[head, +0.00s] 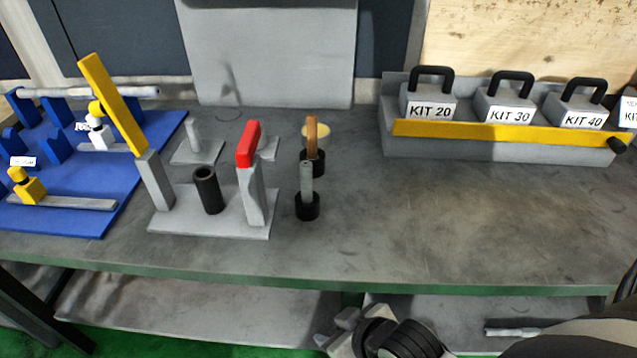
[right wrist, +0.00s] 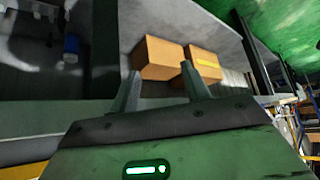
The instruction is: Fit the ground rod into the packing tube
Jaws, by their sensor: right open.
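A black open-topped tube (head: 208,190), which looks like the packing tube, stands upright on a grey base plate between two posts. One post carries a yellow bar, the other a red cap. A long pale rod (head: 130,92) lies across blue supports at the far left. A shorter grey rod (head: 307,178) stands upright in a black round holder. I cannot tell which is the ground rod. My right gripper (head: 338,328) is low in front of the bench, away from these things. In the right wrist view its fingers (right wrist: 160,82) are apart with nothing between them. My left gripper is out of view.
A grey rack (head: 500,150) with kit weights stands at the back right. A blue board (head: 75,220) lies at the left. The bench's right front is clear. Below, a shelf holds a light stepped piece (head: 510,332). Cardboard boxes (right wrist: 160,58) show beyond my right fingers.

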